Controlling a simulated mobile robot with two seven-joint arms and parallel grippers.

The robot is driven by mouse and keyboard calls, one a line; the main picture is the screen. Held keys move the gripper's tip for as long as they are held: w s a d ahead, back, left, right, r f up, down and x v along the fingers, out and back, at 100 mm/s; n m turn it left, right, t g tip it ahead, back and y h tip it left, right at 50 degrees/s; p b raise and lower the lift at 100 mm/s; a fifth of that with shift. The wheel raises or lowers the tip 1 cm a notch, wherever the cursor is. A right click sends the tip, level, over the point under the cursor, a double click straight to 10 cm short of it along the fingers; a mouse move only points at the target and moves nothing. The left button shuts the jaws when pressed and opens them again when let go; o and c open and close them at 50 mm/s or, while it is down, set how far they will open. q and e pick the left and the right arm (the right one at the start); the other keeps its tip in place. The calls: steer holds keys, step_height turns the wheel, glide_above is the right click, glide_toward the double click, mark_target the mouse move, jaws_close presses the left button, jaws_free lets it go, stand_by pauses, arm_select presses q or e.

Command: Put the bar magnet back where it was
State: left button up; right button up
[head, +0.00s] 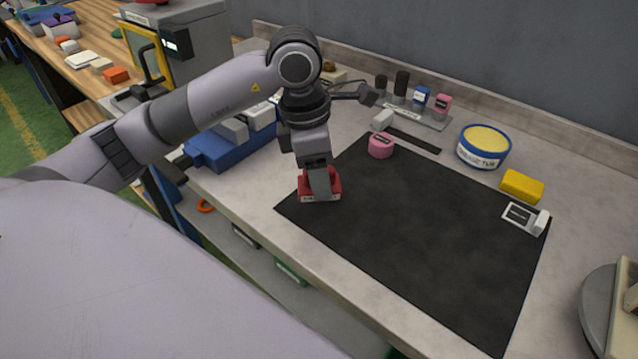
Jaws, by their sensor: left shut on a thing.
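My left gripper (319,181) points down at the left corner of the black mat (430,230). It is shut on a red block (333,182) with a pale labelled strip along its front lower edge. This block may be the bar magnet, but its label is too small to read. The fingers cover its middle. I cannot tell whether it touches the surface or hangs just above it. My right gripper is not in view.
A pink round piece (381,146) sits at the mat's back edge. Behind are a blue tub with yellow contents (484,146), a yellow block (522,186) and a rack (425,116) of small items. A blue tool (225,150) lies left. The mat's middle is clear.

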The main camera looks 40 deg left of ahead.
arm_select(q)
steer(key=shift+f, duration=1.45)
steer(key=shift+f, duration=0.1)
steer(key=o, duration=0.6)
steer(key=shift+f, duration=0.1)
steer(key=o, duration=0.4)
